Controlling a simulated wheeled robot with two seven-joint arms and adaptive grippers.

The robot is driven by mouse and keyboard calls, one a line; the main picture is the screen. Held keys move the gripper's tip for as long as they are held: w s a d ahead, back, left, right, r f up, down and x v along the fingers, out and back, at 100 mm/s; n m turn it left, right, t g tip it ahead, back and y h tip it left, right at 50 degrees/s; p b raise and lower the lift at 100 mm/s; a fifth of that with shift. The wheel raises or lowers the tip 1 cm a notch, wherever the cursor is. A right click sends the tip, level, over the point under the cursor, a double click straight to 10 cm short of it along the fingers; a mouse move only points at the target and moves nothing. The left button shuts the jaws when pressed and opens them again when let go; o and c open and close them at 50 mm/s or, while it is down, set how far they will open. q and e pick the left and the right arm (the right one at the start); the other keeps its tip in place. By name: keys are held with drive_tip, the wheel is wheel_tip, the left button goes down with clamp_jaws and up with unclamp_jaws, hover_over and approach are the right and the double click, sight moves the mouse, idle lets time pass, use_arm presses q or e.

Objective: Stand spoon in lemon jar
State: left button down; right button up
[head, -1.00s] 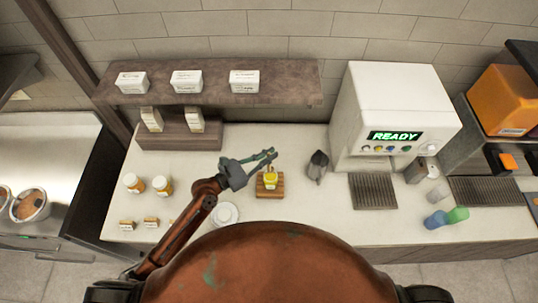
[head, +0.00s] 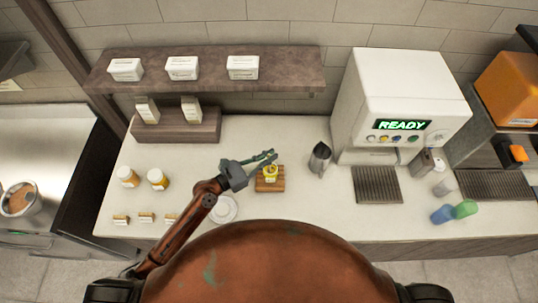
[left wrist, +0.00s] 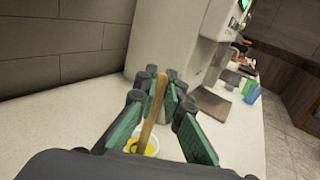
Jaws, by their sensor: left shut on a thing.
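The lemon jar (head: 270,174) is small and yellow and stands on a wooden block (head: 262,187) on the counter. Its pale rim and yellow inside show in the left wrist view (left wrist: 152,148). My left gripper (head: 270,158) is just above and behind the jar in the head view. In the left wrist view it is shut on a wooden spoon (left wrist: 153,110), whose handle rises between the green pads. The spoon's lower end overlaps the jar's yellow opening; I cannot tell how deep it sits. My right gripper is not in view.
A white saucer (head: 224,209) lies beside my left arm. A metal pitcher (head: 319,160) stands right of the jar, before the white machine (head: 397,95). Two orange-labelled jars (head: 157,179) stand at left. A shelf (head: 210,75) overhangs the back.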

use_arm(q)
drive_tip(key=c, duration=2)
unclamp_jaws()
drive_tip(key=shift+o, duration=0.2)
drive_tip(key=shift+f, duration=0.1)
drive_tip(key=v, duration=1.2)
